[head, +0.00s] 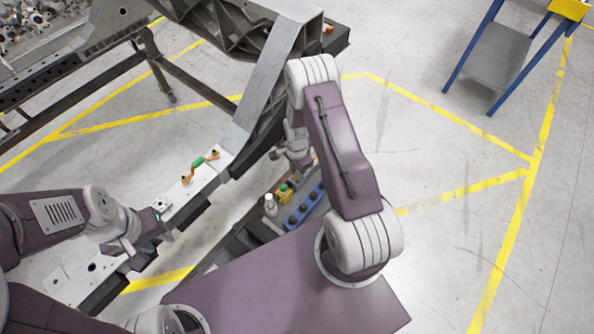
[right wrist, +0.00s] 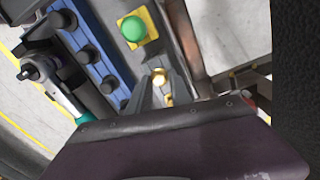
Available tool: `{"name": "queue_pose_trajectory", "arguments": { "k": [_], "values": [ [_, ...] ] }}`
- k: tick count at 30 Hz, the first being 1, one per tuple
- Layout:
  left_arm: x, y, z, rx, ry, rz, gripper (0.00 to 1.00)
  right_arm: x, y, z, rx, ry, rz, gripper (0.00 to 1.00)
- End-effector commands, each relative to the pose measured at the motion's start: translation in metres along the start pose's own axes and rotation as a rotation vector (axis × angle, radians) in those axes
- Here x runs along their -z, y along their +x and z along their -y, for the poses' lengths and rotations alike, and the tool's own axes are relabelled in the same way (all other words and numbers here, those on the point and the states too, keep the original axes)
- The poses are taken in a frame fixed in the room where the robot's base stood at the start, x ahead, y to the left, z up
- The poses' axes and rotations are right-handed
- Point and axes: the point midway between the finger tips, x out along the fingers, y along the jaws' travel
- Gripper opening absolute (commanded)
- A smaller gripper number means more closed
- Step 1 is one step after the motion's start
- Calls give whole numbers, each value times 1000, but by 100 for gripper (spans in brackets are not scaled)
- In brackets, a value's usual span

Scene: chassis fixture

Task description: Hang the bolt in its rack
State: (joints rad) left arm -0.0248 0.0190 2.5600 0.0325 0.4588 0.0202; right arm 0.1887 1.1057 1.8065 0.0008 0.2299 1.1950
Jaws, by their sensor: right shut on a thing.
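A brass-coloured bolt (right wrist: 159,76) shows between the fingers of my right gripper (right wrist: 163,90) in the right wrist view. The gripper is shut on it; the lower part of the bolt is hard to make out. In the head view my right gripper (head: 300,166) is at the far end of the tool tray, partly hidden by its own arm. A blue rack (head: 306,203) with several dark round pieces lies close by; it also shows in the right wrist view (right wrist: 100,50). My left gripper (head: 152,226) is over the light metal beam; its jaw opening is unclear.
A yellow block with a green knob (right wrist: 133,28) stands beside the blue rack. A white bottle (head: 270,205) is in the tray. The large grey chassis frame (head: 265,75) rises beyond.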

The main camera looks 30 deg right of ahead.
Motion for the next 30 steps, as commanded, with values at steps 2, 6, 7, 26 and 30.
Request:
{"name": "queue_pose_trajectory", "arguments": {
  "k": [2, 6, 7, 26, 30],
  "values": [
    [0, 5, 0, 0, 0, 0, 36, 0, 6, 0, 0, 0, 0, 0],
    [-1, 7, 0, 0, 0, 0, 36, 0, 9, 0, 1, 0, 0, 0],
    [-1, 7, 0, 0, 0, 0, 36, 0, 9, 0, 1, 0, 0, 0],
    [0, 1, 0, 0, 0, 0, 36, 0, 3, 0, 0, 0, 0, 50],
    [2, -16, 0, 0, 0, 0, 36, 0, -17, 0, 0, 0, 0, 50]
  ]
}}
